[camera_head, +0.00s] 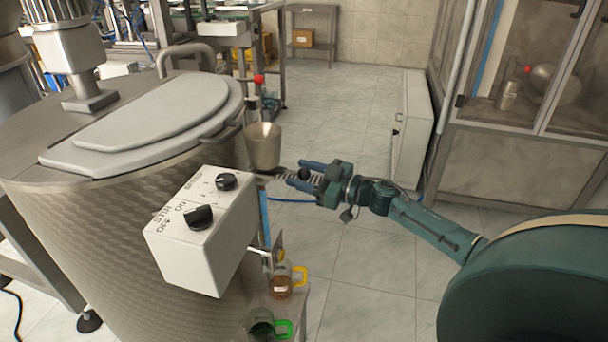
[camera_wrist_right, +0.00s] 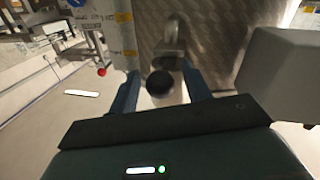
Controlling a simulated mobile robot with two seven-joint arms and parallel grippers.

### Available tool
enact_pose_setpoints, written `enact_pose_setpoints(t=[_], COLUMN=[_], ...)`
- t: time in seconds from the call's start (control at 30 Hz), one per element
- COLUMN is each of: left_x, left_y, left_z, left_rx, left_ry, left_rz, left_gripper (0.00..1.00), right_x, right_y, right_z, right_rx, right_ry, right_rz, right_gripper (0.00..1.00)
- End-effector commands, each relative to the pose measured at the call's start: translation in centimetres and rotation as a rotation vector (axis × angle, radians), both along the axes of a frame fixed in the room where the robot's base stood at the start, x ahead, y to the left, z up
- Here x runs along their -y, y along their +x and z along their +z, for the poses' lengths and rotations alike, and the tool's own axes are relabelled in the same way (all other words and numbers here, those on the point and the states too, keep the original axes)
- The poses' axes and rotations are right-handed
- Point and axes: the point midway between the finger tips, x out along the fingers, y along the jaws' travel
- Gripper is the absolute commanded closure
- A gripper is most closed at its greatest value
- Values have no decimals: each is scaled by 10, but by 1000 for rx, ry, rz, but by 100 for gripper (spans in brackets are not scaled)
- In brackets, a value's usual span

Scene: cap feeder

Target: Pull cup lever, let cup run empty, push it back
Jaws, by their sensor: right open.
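A grey metal cup (camera_head: 264,147) sits at the right side of the big steel vat in the head view. A black ball knob (camera_wrist_right: 160,83), which looks like the end of the cup lever, shows between my right fingers in the wrist view. My right gripper (camera_head: 299,175) is open just right of and below the cup, its fingers pointing left towards the vat. In the wrist view my right gripper (camera_wrist_right: 160,72) has a finger on each side of the knob, with gaps visible. The cup's inside is too small to read. My left gripper is not in view.
A white control box (camera_head: 203,230) with two black knobs juts out near the vat (camera_head: 110,255). A red ball (camera_head: 259,78) stands above the cup. Jugs with a yellow handle (camera_head: 300,275) and a green handle (camera_head: 284,329) are below. Open floor lies right.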

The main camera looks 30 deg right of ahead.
Motion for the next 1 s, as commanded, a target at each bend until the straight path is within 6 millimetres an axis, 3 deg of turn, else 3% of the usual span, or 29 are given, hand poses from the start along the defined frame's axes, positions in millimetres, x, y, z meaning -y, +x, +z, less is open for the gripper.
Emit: enact_pose_setpoints(t=[0.13,0.7,1.0], left_x=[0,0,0], left_y=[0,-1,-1], left_z=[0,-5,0], left_rx=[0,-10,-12], left_ry=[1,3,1], left_rz=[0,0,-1], left_gripper=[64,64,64], right_x=[0,0,6], right_y=[0,0,-7], right_z=[0,0,0], right_rx=[0,0,-5], right_ry=[0,0,0], right_rz=[0,1,0], right_gripper=[53,100,100])
